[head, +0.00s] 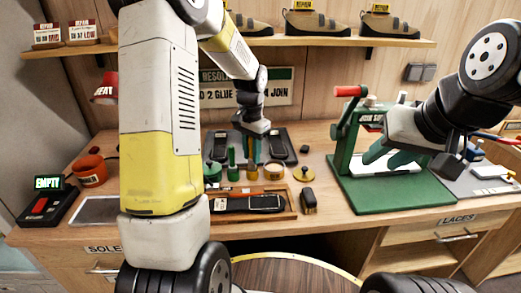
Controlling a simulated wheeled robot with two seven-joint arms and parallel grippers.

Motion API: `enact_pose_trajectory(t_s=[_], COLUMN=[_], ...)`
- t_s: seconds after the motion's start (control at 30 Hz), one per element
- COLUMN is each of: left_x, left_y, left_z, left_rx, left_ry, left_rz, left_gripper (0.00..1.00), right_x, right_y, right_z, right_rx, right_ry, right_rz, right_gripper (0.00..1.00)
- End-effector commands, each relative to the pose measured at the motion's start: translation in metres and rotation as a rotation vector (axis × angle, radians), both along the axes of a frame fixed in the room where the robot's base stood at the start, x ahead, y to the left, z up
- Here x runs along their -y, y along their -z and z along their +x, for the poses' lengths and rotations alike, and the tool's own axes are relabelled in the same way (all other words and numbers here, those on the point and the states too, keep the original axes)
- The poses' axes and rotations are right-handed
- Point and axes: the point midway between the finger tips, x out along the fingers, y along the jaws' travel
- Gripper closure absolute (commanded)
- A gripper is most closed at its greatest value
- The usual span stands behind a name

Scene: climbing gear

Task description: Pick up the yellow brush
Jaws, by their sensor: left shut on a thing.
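My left gripper (254,155) reaches down over the middle of the workbench, its teal fingers closed on the yellow brush (252,173). Only the lower part of the brush shows below the fingers, and I cannot tell whether it is clear of the bench. A green brush (232,163) stands upright just left of it. My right gripper (388,158) is at the right, above the green press base, with its teal fingers apart and nothing visible between them.
A wooden tray (284,198) with a dark shoe sole lies in front of the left gripper. A tin (274,169) is close on its right. A green press (346,185) with a red handle stands under my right gripper. A red pot (90,171) is at the left.

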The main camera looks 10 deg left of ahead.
Motion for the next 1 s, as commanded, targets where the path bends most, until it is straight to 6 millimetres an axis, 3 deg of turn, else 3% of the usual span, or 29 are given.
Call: enact_pose_trajectory(t_s=[0.4, 0.53, 0.73, 1.0], left_x=[0.028, 0.034, 0.040, 0.040], left_y=[-0.009, -0.011, -0.013, -0.012], left_z=[-0.100, -0.123, -0.141, -0.144], left_rx=[-0.001, -0.001, -0.001, -0.002], left_ry=[0.003, 0.003, 0.001, 0.000], left_rz=[0.000, 0.000, 0.000, 0.000], left_gripper=[1.00, 1.00, 1.00, 1.00], right_x=[0.000, 0.000, 0.000, 0.000], right_y=[0.000, 0.000, 0.000, 0.000], right_z=[0.000, 0.000, 0.000, 0.000], right_rx=[0.000, 0.000, 0.000, 0.000], right_ry=[0.000, 0.000, 0.000, 0.000], right_rz=[0.000, 0.000, 0.000, 0.000], right_gripper=[0.64, 0.64, 0.64, 0.64])
